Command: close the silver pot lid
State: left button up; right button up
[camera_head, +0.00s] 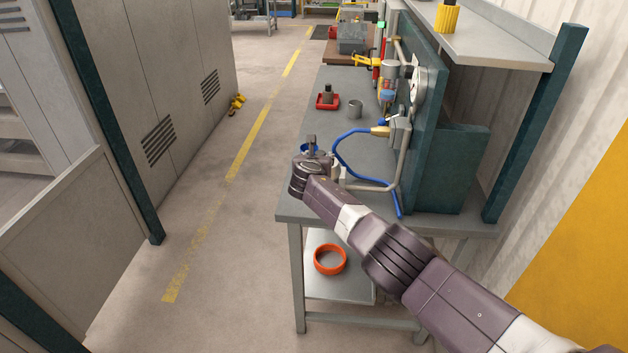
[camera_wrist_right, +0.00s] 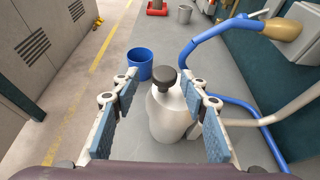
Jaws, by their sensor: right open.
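A pale silver rounded vessel (camera_wrist_right: 170,110) with a dark round knob or cap on top stands on the workbench in the right wrist view. It looks like the silver pot; I cannot make out a separate lid or whether one is open. My right gripper (camera_wrist_right: 161,78) is open, with its blue-padded fingers on either side of the vessel; I cannot tell whether they touch it. In the head view my right gripper (camera_head: 315,160) is over the near left end of the bench, and my wrist hides most of the vessel. My left gripper is not in view.
A blue cup (camera_wrist_right: 140,64) stands just beyond the vessel, to the left. A blue hose (camera_head: 340,160) curves close on the right. A grey cup (camera_head: 355,108) and a red tray (camera_head: 328,105) are farther back.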

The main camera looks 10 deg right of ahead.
jog(key=shift+s+d+r, duration=0.1)
jog(key=shift+s, duration=0.1)
jog(key=s+a, duration=0.3)
jog(key=s, duration=0.8)
jog(key=shift+s+a, duration=0.2)
jog(key=shift+s, duration=0.05)
